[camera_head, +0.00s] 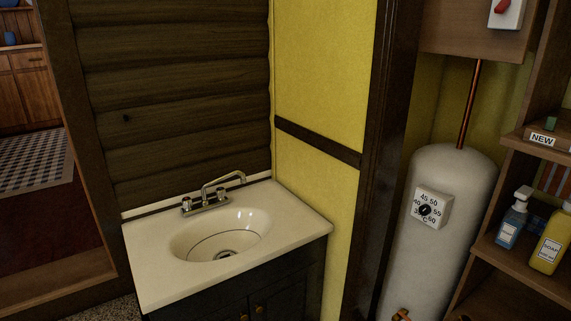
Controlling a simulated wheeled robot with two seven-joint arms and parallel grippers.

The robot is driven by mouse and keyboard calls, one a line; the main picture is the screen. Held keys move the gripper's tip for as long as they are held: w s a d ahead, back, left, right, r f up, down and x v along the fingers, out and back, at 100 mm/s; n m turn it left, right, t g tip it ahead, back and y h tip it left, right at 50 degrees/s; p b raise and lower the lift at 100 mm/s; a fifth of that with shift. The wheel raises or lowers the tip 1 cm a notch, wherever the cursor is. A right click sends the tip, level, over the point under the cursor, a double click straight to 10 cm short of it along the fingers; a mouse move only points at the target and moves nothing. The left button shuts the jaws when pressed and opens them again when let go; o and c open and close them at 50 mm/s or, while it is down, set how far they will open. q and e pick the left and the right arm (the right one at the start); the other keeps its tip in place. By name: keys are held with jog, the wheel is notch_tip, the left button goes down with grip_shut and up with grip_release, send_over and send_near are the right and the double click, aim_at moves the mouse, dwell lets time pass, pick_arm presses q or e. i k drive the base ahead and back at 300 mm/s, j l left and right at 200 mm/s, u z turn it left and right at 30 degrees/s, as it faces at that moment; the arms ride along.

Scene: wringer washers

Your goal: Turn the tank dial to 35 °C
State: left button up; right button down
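A white water tank (452,180) stands at the right, between a dark wooden post and a shelf. The numbers at the left are small, and I cannot tell exactly where the knob points. Neither of my grippers is in view.
A sink (223,235) with a tap (213,194) is set in a cabinet at centre left. The dark post (382,150) stands left of the tank. A wooden shelf (527,278) at the right holds a blue bottle (513,222) and a yellow soap bottle (551,240). A copper pipe (469,105) rises from the tank.

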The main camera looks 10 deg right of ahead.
aim_at(425, 209)
jog(key=z, duration=1.35)
